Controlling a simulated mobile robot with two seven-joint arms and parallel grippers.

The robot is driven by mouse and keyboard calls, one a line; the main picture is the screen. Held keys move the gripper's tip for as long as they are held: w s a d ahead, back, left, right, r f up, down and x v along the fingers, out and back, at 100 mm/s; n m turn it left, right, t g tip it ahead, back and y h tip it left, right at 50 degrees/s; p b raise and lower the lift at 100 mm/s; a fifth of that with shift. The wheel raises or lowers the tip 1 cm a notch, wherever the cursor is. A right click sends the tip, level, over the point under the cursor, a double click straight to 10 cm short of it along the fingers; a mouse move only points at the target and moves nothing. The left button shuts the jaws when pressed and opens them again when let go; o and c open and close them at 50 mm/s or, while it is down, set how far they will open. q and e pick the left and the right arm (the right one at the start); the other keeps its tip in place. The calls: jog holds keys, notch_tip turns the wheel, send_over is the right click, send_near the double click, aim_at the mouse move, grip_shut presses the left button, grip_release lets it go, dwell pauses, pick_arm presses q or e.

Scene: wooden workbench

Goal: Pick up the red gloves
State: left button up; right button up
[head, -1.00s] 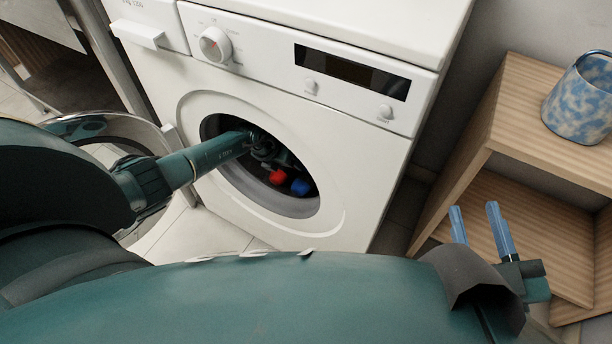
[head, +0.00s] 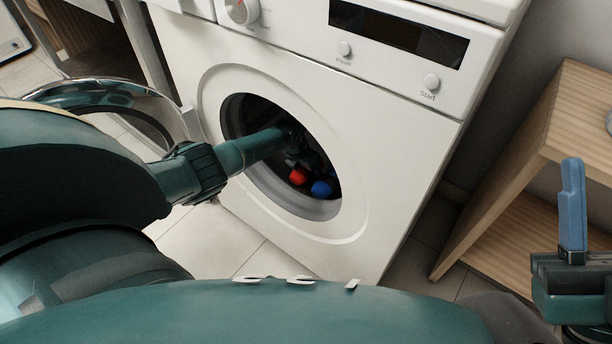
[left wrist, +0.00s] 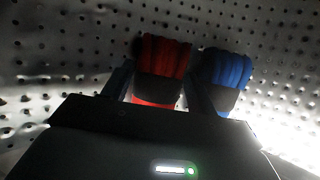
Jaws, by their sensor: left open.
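The red gloves (head: 298,176) lie low inside the washing machine drum, as a small red patch in the head view. In the left wrist view the red gloves (left wrist: 160,70) show as a rolled red bundle with a dark band. My left arm reaches through the round door opening. My left gripper (left wrist: 159,86) is open, with one dark finger on each side of the red bundle; whether they touch it I cannot tell. My right gripper (head: 573,205) is outside at the right; only one blue finger shows clearly.
A blue bundle (left wrist: 225,75) lies right beside the red one, close to my right-hand finger. The perforated drum wall (left wrist: 60,50) surrounds both. The washing machine (head: 400,150) has its round door (head: 110,95) swung open to the left. A wooden shelf (head: 575,110) stands at the right.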

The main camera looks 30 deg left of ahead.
pick_arm(q)
jog(key=shift+f, duration=0.1)
jog(key=shift+f, duration=0.25)
dwell(0.4)
jog(key=c, duration=0.7)
jog(key=shift+o, duration=0.2)
jog(key=shift+r, duration=0.2)
